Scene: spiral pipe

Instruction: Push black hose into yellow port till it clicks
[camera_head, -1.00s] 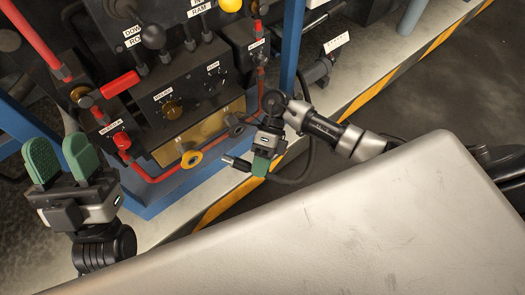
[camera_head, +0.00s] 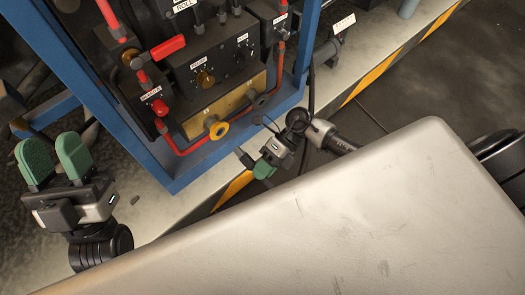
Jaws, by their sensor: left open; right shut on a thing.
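The yellow port (camera_head: 217,130) is a ring at the lower front of the machine, facing outward. My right gripper (camera_head: 264,169), with green fingertips, is shut on the black hose (camera_head: 245,157). The hose's dark end sticks out to the left of the fingers. It is below and right of the yellow port, apart from it. The rest of the hose is mostly hidden behind my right arm. My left gripper (camera_head: 54,162) is open and empty at the far left, well away from the port.
A black port (camera_head: 260,101) sits right of the yellow one. A red pipe (camera_head: 188,150) runs beneath the yellow port. The blue frame (camera_head: 170,183) edges the machine. A large pale surface (camera_head: 330,225) fills the lower right foreground. Striped floor edging (camera_head: 236,186) lies behind it.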

